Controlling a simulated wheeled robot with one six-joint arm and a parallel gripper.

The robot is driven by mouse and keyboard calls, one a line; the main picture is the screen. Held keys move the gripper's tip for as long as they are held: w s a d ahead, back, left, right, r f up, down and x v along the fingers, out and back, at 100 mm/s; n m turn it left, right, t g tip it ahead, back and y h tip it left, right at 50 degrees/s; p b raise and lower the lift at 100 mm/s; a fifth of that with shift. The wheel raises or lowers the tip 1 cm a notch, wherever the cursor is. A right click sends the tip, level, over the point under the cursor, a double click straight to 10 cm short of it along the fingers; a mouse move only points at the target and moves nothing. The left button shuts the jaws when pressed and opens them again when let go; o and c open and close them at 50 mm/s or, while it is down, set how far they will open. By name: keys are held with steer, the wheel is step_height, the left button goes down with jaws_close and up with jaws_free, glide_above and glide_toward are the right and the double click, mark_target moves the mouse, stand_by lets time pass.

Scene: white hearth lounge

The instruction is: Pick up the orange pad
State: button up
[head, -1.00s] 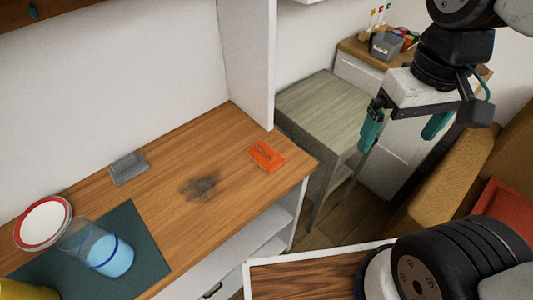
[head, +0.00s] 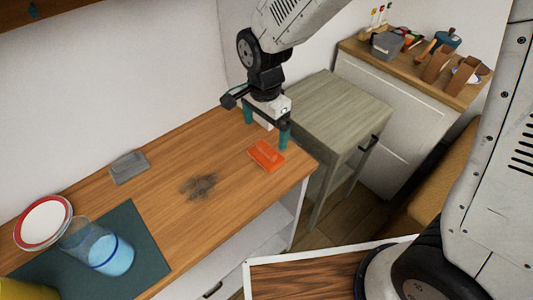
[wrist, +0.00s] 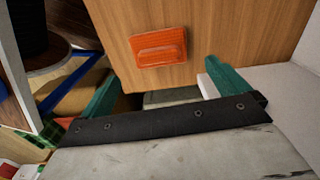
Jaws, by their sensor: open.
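The orange pad (head: 266,155) lies flat on the wooden counter near its right end, with a raised grip along its top. In the wrist view the orange pad (wrist: 159,47) shows ahead of the fingers, on the wood. My gripper (head: 266,133) is above the counter's right end, just behind the pad in the head view, with its teal fingers spread apart. In the wrist view my gripper (wrist: 158,88) has nothing between its fingers.
A grey pad (head: 128,167) and a dark smudge (head: 199,186) are on the counter (head: 160,220). A white wall panel stands close behind my gripper. A grey side table (head: 325,112) stands right.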

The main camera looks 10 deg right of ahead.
mark_target(266, 146)
steer(key=shift+f+m, duration=0.3)
steer(key=shift+f, duration=0.2)
step_height(266, 146, down, 7)
steer(key=shift+d+r, duration=0.1)
steer(key=shift+d, duration=0.05)
steer(key=shift+s, duration=0.1)
steer(key=c, duration=0.8)
